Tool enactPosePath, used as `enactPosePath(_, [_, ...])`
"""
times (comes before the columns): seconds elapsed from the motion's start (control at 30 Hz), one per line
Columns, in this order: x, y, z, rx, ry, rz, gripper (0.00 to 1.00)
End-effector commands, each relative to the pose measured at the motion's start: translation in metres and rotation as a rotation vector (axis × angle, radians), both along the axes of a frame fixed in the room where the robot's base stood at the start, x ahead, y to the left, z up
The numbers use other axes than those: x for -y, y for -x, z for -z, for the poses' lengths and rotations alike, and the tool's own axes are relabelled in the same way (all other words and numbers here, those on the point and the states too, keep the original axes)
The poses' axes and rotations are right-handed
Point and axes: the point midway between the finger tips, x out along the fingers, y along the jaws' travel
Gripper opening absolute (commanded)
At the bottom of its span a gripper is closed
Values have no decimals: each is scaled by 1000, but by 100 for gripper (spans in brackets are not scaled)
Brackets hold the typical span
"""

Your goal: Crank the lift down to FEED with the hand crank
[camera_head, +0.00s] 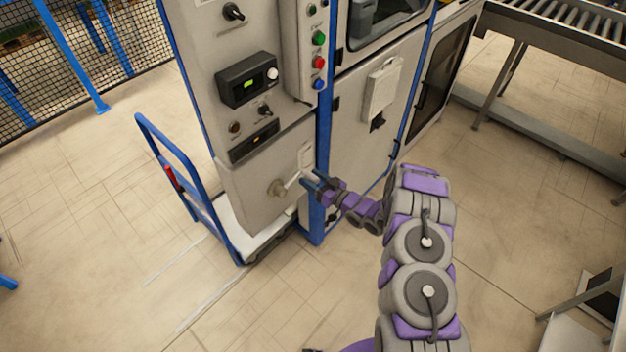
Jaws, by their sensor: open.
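A light crank arm or handle runs from the hub to the right, toward my gripper (308,181). My gripper is open, with its fingertips at the handle's outer end. I cannot tell whether the fingers touch the handle or stand around it. A narrow light plate (306,154) is on the cabinet just above the handle. No FEED mark is readable.
A blue-framed cart (212,205) stands against the cabinet's left side. A blue post (322,130) rises close to my gripper. Buttons and a display box (248,80) are above. A roller conveyor (560,35) is at the upper right.

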Motion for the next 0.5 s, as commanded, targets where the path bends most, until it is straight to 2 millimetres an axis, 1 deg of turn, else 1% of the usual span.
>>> enactPosePath(0.13, [0, 0, 0, 0, 0, 0, 57])
enactPosePath(0.17, [0, 0, 0, 0, 0, 0, 55])
enactPosePath(0.5, [0, 0, 0, 1, 1, 0, 22])
